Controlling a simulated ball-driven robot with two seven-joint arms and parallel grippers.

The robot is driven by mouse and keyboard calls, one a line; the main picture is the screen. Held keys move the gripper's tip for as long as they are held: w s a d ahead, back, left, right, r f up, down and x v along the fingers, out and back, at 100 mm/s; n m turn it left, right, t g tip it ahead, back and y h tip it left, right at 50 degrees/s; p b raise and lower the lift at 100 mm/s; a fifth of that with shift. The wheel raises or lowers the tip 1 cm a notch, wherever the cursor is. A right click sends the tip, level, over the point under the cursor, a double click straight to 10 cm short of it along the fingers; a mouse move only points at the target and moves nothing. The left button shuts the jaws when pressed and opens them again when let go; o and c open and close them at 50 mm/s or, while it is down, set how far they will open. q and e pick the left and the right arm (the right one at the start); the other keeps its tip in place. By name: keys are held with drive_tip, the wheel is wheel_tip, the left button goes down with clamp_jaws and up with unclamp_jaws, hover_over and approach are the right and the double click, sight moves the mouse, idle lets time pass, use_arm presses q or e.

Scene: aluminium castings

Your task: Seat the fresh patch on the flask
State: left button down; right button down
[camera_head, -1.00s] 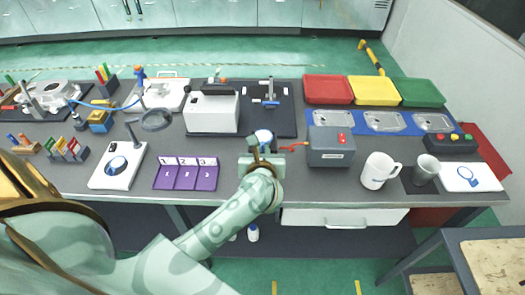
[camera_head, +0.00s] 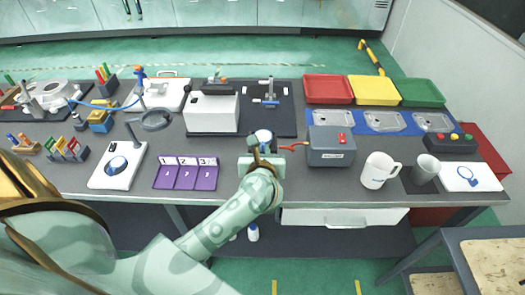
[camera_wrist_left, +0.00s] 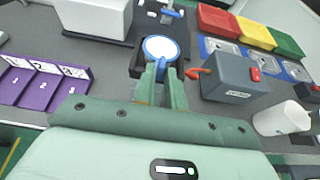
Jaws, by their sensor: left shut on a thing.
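A round white disc with a blue rim (camera_head: 264,134), which I take for the patch, shows just beyond my left gripper (camera_head: 262,150). In the left wrist view the disc (camera_wrist_left: 160,47) lies at the tips of the green fingers (camera_wrist_left: 161,72), which are shut on it. A dark block (camera_wrist_left: 137,62) shows beneath and beside the disc; I cannot tell whether they touch. I cannot tell for certain which thing is the flask. My right gripper is not in view.
A grey box with a red switch (camera_head: 331,146) stands close right of my gripper, its red lever pointing toward it. A white box (camera_head: 212,110) stands behind left. A purple numbered stand (camera_head: 185,174) is left. White mug (camera_head: 379,171) and grey cup (camera_head: 425,169) stand right.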

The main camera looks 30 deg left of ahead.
use_arm(q)
drive_tip(key=shift+f+b, duration=0.95)
drive_tip(key=shift+f, duration=0.25)
drive_tip(key=c, duration=1.4)
unclamp_jaws()
drive_tip(key=shift+s+r, duration=0.1)
drive_tip(key=p+v, duration=0.1)
drive_tip(key=v, duration=1.5)
drive_tip(key=shift+d, duration=0.1)
